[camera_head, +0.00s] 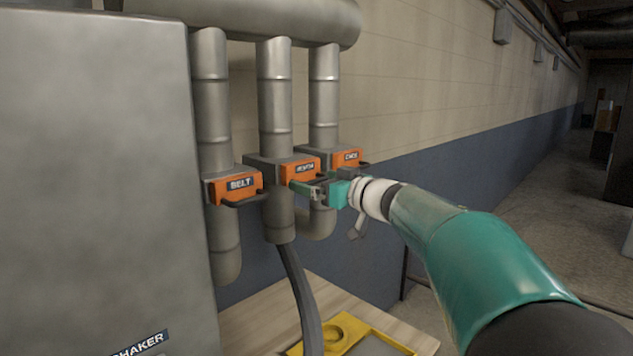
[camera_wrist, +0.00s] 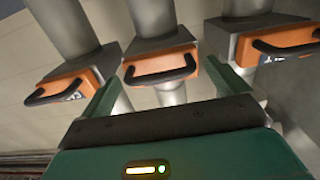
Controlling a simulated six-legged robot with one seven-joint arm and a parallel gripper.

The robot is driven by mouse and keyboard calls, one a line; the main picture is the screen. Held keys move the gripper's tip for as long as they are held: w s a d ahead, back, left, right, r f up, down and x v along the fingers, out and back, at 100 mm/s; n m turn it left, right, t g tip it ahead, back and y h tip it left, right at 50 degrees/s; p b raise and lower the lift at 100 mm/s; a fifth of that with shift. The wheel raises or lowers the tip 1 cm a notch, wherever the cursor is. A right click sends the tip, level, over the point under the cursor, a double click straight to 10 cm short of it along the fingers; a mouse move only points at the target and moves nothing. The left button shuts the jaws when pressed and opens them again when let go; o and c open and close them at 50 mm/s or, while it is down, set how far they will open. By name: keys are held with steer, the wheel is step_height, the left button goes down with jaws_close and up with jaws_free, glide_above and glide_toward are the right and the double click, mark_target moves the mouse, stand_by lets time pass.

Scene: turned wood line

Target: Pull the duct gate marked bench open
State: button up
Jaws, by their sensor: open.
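Three grey duct gates with orange fronts and dark loop handles hang in a row on vertical pipes. The left front (camera_head: 236,186) reads BELT. The middle front (camera_head: 300,170) has a small label too blurred to read surely; it may be the bench gate. The right front (camera_head: 347,158) has a short label. My green gripper (camera_head: 306,189) is open just in front of the middle gate. In the wrist view, the middle handle (camera_wrist: 160,76) lies between my spread fingers (camera_wrist: 168,88), just beyond their tips. I see no contact. The middle front looks close against its housing.
The neighbouring handles (camera_wrist: 55,92) and (camera_wrist: 288,46) flank my fingers closely. A large grey cabinet (camera_head: 95,150) fills the left. A wooden bench top (camera_head: 262,312) with a yellow tray (camera_head: 345,334) lies below, and a dark hose (camera_head: 297,290) hangs there. The aisle at right is open.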

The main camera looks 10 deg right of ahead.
steer(key=shift+w+a, duration=0.3)
steer(key=shift+w, duration=0.25)
steer(key=shift+c, duration=0.5)
steer(key=c, duration=1.1)
steer(key=v, duration=0.8)
steer(key=shift+s+d, duration=0.25)
steer(key=shift+s, duration=0.05)
steer(key=shift+c, duration=0.3)
steer(key=shift+f, duration=0.1)
